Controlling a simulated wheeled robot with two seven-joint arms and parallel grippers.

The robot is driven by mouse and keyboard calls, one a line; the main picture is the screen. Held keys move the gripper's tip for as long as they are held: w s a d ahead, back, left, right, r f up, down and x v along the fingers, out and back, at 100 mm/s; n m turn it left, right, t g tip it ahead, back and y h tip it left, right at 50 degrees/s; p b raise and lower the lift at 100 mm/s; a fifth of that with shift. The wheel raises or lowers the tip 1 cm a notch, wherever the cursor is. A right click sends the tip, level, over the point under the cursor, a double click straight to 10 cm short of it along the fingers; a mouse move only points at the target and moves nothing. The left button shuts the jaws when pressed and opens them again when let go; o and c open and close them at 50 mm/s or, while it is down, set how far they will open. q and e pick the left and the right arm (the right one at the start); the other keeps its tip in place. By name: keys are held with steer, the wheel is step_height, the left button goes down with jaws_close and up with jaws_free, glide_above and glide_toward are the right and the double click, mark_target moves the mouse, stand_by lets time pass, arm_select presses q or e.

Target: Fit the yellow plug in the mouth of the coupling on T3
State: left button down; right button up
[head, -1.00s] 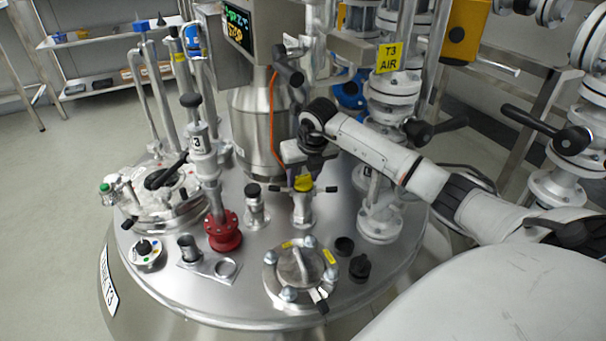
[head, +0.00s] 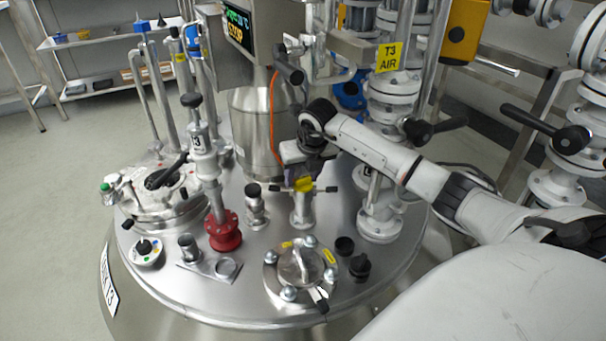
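The yellow plug (head: 304,184) is at the top of the steel coupling (head: 303,208), a short upright fitting with two dark side levers on the T3 vessel lid. My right gripper (head: 304,172) points down right above the coupling and appears shut on the plug. Its fingertips are small and partly hidden by the gripper body. The plug is at the coupling's mouth; I cannot tell how deep it sits or whether it is quite straight. My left gripper is out of view.
The lid (head: 215,298) is crowded. A similar capped fitting (head: 254,207) and a red-flanged valve (head: 223,232) stand left of the coupling. A bolted hatch (head: 299,272) is in front, with black caps (head: 360,267) beside it. A white valve pipe (head: 380,215) stands right.

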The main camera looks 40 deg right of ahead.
steer(key=shift+o, duration=1.2)
steer(key=shift+s+f, duration=0.2)
steer(key=shift+f, duration=0.25)
steer(key=shift+d, duration=0.2)
steer(key=shift+s+d, duration=0.15)
steer(key=shift+d, duration=0.05)
steer(key=shift+s+r+p, duration=0.1)
steer(key=shift+r+p, duration=0.2)
steer(key=shift+r, duration=0.3)
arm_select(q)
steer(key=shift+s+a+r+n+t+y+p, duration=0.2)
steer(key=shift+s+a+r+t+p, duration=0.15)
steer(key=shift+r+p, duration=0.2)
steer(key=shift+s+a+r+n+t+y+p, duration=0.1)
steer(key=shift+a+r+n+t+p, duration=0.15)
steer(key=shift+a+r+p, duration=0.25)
arm_select(e)
steer(key=a+v, duration=0.1)
steer(key=v, duration=0.8)
steer(key=shift+w+r, duration=0.25)
steer(key=shift+r, duration=0.2)
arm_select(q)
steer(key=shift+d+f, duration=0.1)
arm_select(e)
steer(key=shift+a, duration=0.1)
